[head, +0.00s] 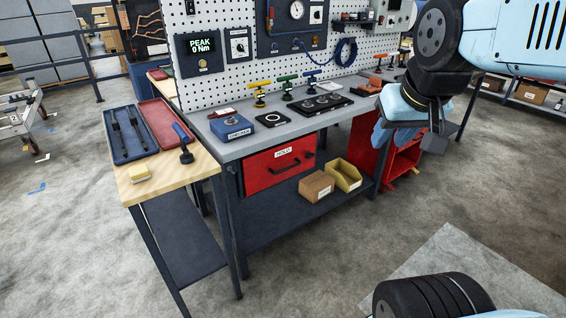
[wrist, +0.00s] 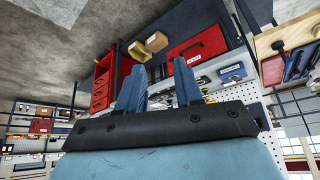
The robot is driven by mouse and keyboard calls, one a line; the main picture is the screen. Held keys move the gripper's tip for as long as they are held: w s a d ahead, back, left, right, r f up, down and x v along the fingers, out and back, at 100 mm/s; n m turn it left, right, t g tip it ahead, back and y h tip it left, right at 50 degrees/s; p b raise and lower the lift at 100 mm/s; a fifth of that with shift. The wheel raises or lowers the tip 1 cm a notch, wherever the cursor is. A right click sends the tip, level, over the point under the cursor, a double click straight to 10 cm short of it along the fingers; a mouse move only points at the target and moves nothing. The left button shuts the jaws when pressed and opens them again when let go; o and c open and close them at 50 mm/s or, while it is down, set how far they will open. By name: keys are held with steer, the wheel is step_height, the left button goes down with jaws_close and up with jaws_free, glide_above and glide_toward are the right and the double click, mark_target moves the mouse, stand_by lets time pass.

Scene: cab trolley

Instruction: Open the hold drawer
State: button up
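The hold drawer (head: 262,175) is a red front with a white "HOLD" label, set under the grey workbench top. It looks shut. Its dark bar handle (head: 293,169) runs across the front. In the wrist view, which is upside down, the drawer (wrist: 208,44) shows beyond the fingers, with its handle in sight. My gripper (wrist: 159,68) has two blue fingers set apart with nothing between them. In the head view my gripper (head: 379,131) hangs to the right of the drawer, apart from it, in front of a red cabinet.
A cardboard box (head: 316,186) and a yellow bin (head: 343,175) stand on the lower shelf, below and right of the drawer. The red cabinet (head: 402,165) stands further right. A wooden side table (head: 165,183) holds trays at left. Floor in front is clear.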

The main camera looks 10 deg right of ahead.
mark_target(288, 169)
steer(key=w+f+m+t, duration=0.1)
steer(key=w+f, duration=0.4)
steer(key=w, duration=0.5)
steer(key=w+d+f+m, duration=0.1)
steer(key=w+f, duration=0.4)
steer(key=w, duration=0.5)
steer(key=w+f+m+t, duration=0.1)
steer(key=w+f, duration=0.4)
steer(key=w, duration=0.5)
steer(key=w+a+f+m+t+y, duration=0.2)
steer(key=w+f+m+y, duration=0.15)
steer(key=f, duration=0.55)
steer(key=w+a+f+m+t+y, duration=0.2)
steer(key=w+f, duration=0.2)
steer(key=f, duration=0.5)
steer(key=w+a+f+m+t+y, duration=0.2)
steer(key=w+f+m+y, duration=0.1)
steer(key=f, duration=0.6)
steer(key=shift+h, duration=0.25)
steer(key=x, duration=1.4)
steer(key=shift+a+r, duration=0.1)
jaws_close()
